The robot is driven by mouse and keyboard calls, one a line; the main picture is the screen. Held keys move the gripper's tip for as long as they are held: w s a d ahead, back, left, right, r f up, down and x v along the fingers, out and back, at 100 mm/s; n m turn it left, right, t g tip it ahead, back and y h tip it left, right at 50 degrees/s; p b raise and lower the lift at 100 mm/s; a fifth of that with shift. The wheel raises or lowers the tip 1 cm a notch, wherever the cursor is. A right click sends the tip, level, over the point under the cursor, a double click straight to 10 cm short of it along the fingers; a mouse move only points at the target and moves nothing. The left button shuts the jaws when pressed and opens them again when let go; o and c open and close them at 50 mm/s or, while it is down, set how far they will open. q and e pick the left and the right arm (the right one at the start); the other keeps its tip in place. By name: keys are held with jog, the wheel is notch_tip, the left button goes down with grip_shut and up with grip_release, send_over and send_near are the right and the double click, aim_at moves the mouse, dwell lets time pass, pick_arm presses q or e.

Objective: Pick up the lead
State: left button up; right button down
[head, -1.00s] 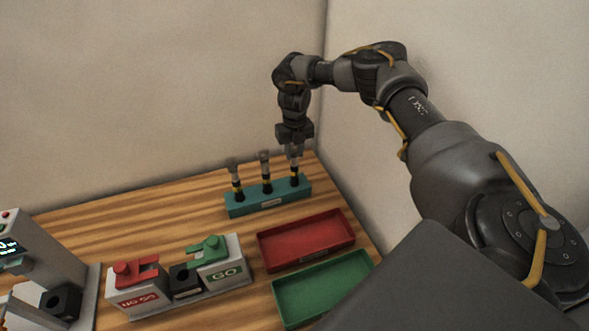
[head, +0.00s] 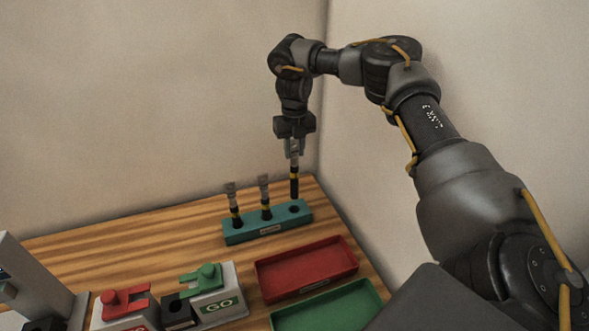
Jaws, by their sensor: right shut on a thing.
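The lead hangs above the right end of the teal rack (head: 240,234), close over an empty dark hole. Two similar leads, one at the left (head: 234,209) and one in the middle (head: 265,200), stand upright in the rack. My left gripper is not in view.
A red tray (head: 290,286) and a green tray (head: 320,312) lie in front of the rack. A red NO GO fixture (head: 124,303) and a green GO fixture (head: 209,280) stand left of them. A grey machine (head: 35,280) is at the far left. Walls close in behind and at right.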

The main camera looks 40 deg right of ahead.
notch_tip(320, 180, up, 8)
jog(key=shift+f, duration=0.1)
notch_tip(320, 180, up, 3)
jog(key=p, duration=0.3)
jog(key=shift+r, duration=2.05)
